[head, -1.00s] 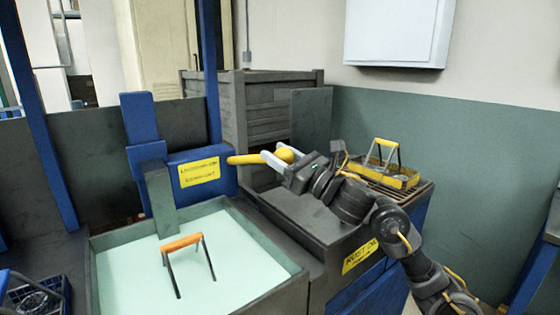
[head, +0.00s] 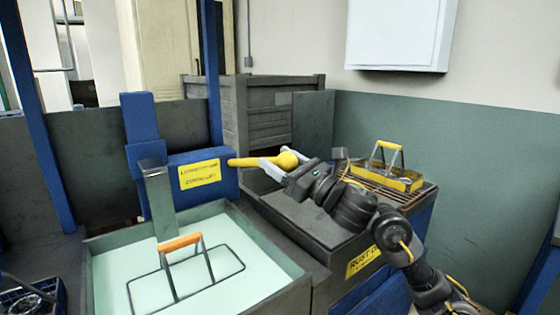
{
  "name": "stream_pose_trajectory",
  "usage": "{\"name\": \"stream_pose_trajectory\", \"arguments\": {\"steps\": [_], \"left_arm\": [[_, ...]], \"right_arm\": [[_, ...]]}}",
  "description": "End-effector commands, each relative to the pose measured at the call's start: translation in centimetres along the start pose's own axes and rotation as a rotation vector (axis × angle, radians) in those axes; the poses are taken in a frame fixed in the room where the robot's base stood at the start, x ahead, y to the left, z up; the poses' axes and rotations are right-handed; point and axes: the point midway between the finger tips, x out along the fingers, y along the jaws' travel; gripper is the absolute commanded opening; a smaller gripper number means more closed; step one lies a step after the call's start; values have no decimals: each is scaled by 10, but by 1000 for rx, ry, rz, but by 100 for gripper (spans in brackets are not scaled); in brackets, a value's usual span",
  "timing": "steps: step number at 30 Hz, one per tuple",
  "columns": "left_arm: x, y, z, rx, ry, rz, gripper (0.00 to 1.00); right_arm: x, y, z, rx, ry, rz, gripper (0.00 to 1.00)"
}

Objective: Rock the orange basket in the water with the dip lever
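The orange-handled basket (head: 180,243) is in the pale water of the tank (head: 296,290). Its orange grip, wire uprights and rectangular wire rim show at the surface; anything below is hidden. The dip lever (head: 245,161) is a yellow bar with a round knob, extending right from a blue block behind the tank. My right gripper (head: 277,167) is at the knob end, its two pale fingers on either side of the lever, seemingly closed on it. My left gripper is not in view.
A yellow-handled basket (head: 402,181) stands on a grate at the right. A grey bench (head: 315,232) lies between it and the tank. A blue crate (head: 58,302) with metal parts is at lower left. A blue post (head: 38,110) rises at left.

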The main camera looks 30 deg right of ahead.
Motion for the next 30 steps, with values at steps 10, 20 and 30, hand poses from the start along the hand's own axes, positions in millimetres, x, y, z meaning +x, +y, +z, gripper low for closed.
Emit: {"name": "stream_pose_trajectory", "arguments": {"steps": [10, 20, 30], "left_arm": [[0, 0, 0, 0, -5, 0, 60], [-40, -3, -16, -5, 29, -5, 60], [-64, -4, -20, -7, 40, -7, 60]], "right_arm": [[-15, 0, -2, -3, 0, -1, 64], [-75, 0, -4, -1, 1, 1, 64], [-106, 1, -1, 0, -1, 2, 64]]}}
